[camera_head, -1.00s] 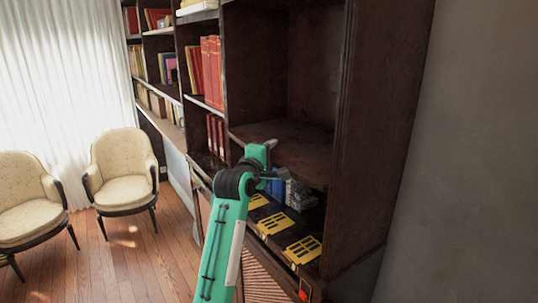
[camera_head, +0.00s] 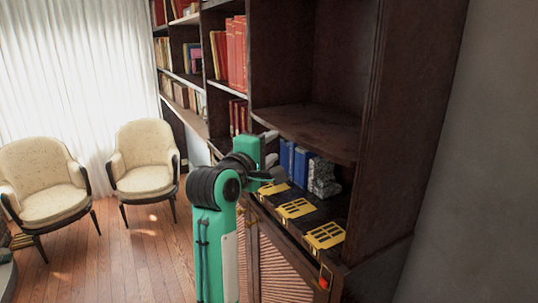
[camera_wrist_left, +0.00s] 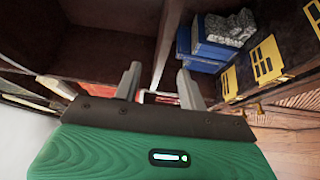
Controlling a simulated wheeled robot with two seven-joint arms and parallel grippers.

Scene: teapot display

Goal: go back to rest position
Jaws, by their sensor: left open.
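My left gripper (camera_head: 271,155) is in front of the dark wooden bookcase (camera_head: 398,130), at the height of its lower compartment. Its green arm rises from the bottom of the head view. In the left wrist view the two grey fingers of the left gripper (camera_wrist_left: 160,85) stand apart with nothing between them. Blue book-like blocks (camera_head: 294,160) and a grey mottled block (camera_head: 323,178) stand in the lower compartment, beyond the gripper. The blue blocks also show in the left wrist view (camera_wrist_left: 205,45). My right gripper is not in view.
Yellow cut-out panels (camera_head: 325,235) lie along the compartment's front edge, above slatted doors (camera_head: 285,270). An empty shelf (camera_head: 320,130) is above. Red books (camera_head: 236,55) fill shelves further left. Two cream armchairs (camera_head: 144,160) stand by the curtain; the wooden floor (camera_head: 120,260) between is open.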

